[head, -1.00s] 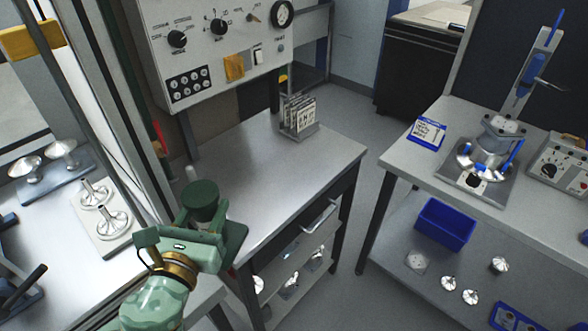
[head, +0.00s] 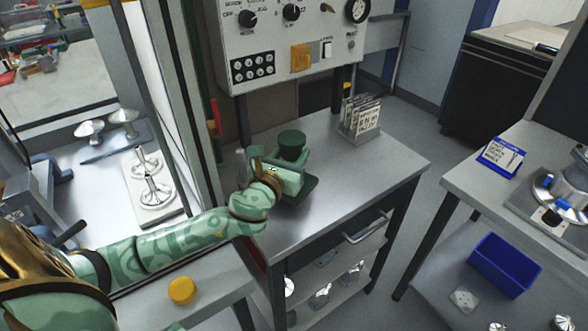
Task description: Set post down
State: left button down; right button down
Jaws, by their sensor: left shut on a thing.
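My left gripper (head: 292,172) is over the left part of the steel worktable (head: 365,175), near its left edge. Its green body and dark green parts face me and hide the fingertips. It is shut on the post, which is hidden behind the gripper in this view. I cannot tell whether the post touches the tabletop. My right gripper is not in view.
A rack of cards (head: 361,117) stands at the table's back, below a control panel (head: 290,50). The table's middle and right are clear. Metal parts on a plate (head: 155,200) lie at left. A blue bin (head: 502,264) sits on the right bench's lower shelf.

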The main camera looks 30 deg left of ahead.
pick_arm(q)
jog(key=shift+w+f, duration=0.15)
jog(key=shift+w, duration=0.05)
jog(key=f+b, duration=0.1)
jog(key=f, duration=0.1)
jog(key=f+b, duration=0.1)
jog(key=shift+w+a+f, duration=0.15)
jog(key=shift+w+f, duration=0.05)
jog(key=shift+f, duration=0.15)
jog(key=shift+r, duration=0.1)
jog(key=c, duration=0.8)
grip_release()
jog(key=shift+o, duration=0.2)
jog(key=shift+s, duration=0.1)
